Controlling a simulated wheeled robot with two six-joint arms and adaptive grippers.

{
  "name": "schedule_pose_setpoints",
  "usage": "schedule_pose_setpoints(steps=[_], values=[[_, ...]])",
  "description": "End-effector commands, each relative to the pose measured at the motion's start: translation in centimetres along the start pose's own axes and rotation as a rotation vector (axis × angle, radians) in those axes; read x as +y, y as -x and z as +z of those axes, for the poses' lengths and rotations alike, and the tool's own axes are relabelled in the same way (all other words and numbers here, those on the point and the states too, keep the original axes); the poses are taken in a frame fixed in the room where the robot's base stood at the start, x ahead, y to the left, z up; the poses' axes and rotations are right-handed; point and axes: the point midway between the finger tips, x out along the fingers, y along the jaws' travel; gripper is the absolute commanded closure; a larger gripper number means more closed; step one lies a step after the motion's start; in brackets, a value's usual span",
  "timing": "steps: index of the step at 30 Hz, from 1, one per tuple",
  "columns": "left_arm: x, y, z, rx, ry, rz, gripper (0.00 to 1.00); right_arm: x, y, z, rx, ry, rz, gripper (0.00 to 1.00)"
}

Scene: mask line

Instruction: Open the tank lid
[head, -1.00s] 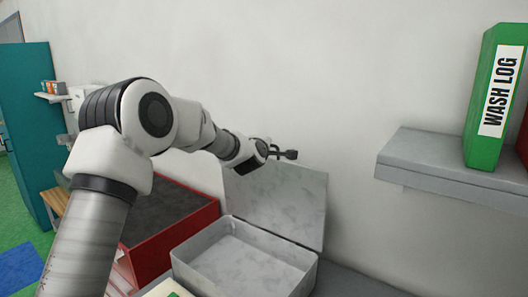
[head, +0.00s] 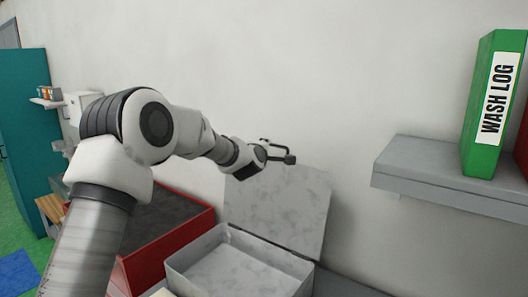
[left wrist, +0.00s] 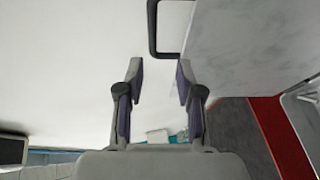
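The tank (head: 195,250) is a pale grey open-topped box at the bottom centre of the head view, with its inside exposed and empty. Its lid (head: 290,210) stands raised, roughly upright, at the back edge near the wall. My left gripper (head: 283,153) is close to the lid's upper left edge. In the left wrist view, the lid (left wrist: 250,50) fills the upper right and a black handle (left wrist: 152,30) juts from its edge. My left gripper (left wrist: 159,68) is open and empty there, with the handle ahead of its fingertips and apart from them. My right gripper is not in view.
A red-walled bin (head: 195,232) with a dark top stands left of the tank. A grey shelf (head: 430,175) on the wall at right carries a green "WASH LOG" binder (head: 480,150). A teal cabinet (head: 25,140) is at far left. The wall above the lid is clear.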

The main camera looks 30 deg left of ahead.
Motion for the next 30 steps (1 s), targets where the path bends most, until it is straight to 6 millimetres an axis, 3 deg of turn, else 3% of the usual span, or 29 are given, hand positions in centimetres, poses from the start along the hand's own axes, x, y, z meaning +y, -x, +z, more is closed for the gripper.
schedule_pose_setpoints(steps=[5, 15, 18, 27, 28, 30], values=[[0.1, 1.5, 0.0, 0.000, 0.001, 0.000, 0.64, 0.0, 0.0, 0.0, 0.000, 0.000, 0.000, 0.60], [0.0, 9.8, 0.0, -0.001, 0.000, 0.000, 0.64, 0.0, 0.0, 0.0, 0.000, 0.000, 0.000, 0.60], [0.0, 11.2, -0.1, -0.001, 0.000, 0.001, 0.64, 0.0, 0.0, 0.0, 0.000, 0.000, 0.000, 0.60], [-0.1, 11.9, -0.1, 0.000, 0.000, 0.000, 0.64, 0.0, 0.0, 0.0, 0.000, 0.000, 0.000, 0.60], [-0.1, 11.9, -0.1, 0.000, 0.000, 0.000, 0.67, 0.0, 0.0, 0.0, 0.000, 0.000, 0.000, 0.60], [-0.1, 11.9, -0.1, 0.000, -0.012, -0.001, 0.92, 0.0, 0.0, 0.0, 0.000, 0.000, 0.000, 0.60]])
